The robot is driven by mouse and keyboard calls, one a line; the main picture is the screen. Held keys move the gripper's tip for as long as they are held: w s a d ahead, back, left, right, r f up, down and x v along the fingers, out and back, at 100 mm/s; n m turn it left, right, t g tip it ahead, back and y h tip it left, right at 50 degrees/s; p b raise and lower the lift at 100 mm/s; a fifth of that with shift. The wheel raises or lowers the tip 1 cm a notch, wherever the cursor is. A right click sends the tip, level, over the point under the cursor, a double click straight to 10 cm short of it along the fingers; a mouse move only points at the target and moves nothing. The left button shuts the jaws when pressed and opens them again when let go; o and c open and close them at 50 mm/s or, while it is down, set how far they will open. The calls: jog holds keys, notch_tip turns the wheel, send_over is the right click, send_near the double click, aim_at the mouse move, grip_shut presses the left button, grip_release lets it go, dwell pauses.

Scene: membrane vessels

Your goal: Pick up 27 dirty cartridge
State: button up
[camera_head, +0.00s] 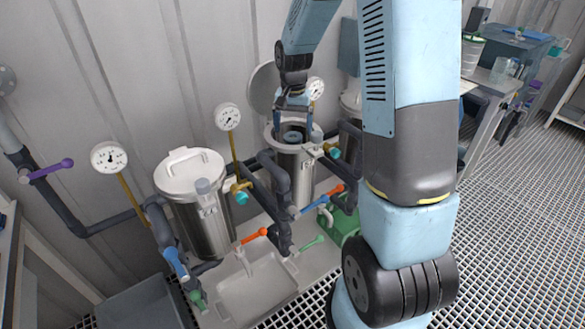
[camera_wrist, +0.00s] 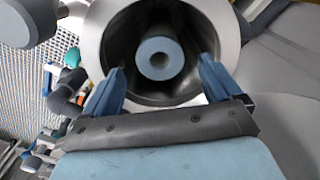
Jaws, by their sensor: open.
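An open steel vessel (camera_head: 293,177) stands in the middle of the head view, and its rim (camera_wrist: 225,25) fills the top of the wrist view. The cartridge (camera_wrist: 158,59) stands inside it, showing a blue round end with a hole in the middle. It also shows as a small blue ring in the head view (camera_head: 293,136). My gripper (camera_wrist: 160,67) is open, with its blue fingers over the vessel mouth on either side of the cartridge, apart from it. In the head view my gripper (camera_head: 292,102) points down just above the vessel. I cannot read any number on the cartridge.
The vessel's raised lid (camera_head: 263,88) stands behind my gripper. A closed vessel (camera_head: 205,225) stands to the left. Pressure gauges (camera_head: 228,117), dark pipes and coloured valve handles (camera_head: 253,236) crowd around the vessels. A grey tray (camera_head: 258,295) lies in front. Grated floor is clear at right.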

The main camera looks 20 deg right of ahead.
aim_at(293, 136)
jog(key=shift+s+a+f, duration=0.1)
jog(key=shift+f, duration=1.4)
jog(key=shift+s+a+f, duration=0.1)
jog(key=shift+f, duration=1.4)
jog(key=shift+d, duration=0.1)
jog(key=c, duration=1.6)
